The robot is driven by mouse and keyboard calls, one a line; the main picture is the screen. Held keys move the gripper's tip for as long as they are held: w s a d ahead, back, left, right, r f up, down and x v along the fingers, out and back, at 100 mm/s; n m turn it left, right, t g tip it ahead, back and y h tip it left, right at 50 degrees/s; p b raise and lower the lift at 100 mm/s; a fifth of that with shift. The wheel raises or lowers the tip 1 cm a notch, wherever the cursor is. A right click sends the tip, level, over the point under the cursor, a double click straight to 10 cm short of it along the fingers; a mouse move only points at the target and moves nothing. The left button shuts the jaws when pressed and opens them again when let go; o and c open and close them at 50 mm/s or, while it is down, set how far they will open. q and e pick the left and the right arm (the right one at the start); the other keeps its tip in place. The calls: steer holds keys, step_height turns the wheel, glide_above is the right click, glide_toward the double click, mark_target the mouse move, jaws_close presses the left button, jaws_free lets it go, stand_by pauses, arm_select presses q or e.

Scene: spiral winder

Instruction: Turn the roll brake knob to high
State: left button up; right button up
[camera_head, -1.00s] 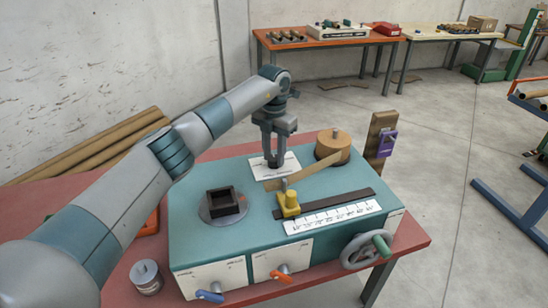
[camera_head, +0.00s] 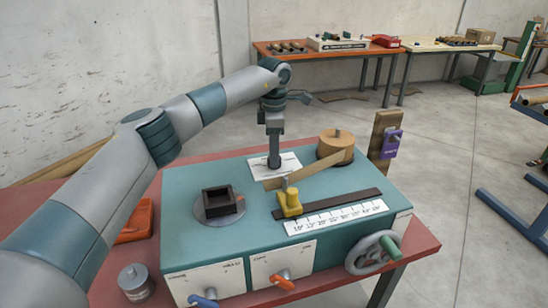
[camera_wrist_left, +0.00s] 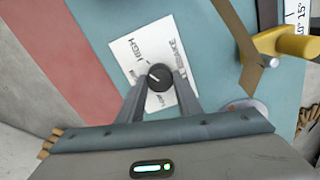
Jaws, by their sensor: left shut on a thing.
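The roll brake knob (camera_wrist_left: 159,76) is a small dark round knob with a white pointer line, on a white card (camera_wrist_left: 128,58) printed with HIGH and other partly hidden words. My left gripper (camera_head: 274,163) points straight down onto this card (camera_head: 290,168) on top of the teal winder. In the left wrist view, the left gripper (camera_wrist_left: 160,88) has one finger on each side of the knob and is shut on it. In the head view the knob is hidden by the fingers. My right gripper is not in view.
A paper roll (camera_head: 336,147) with a tan strip stands right of the gripper. A yellow guide (camera_head: 289,203) and a scale (camera_head: 335,217) lie nearer. A black square holder (camera_head: 221,201) is at the left. A handwheel (camera_head: 372,252) is at the front right.

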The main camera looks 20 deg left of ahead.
arm_select(q)
steer(key=shift+r+m+b, duration=0.1)
steer(key=shift+m+b, duration=0.2)
steer(key=shift+m, duration=0.9)
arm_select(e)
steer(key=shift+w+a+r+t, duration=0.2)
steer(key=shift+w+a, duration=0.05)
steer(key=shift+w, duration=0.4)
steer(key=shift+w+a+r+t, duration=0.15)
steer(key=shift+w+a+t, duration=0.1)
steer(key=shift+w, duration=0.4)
arm_select(q)
steer(key=o, duration=1)
steer(key=shift+o, duration=0.2)
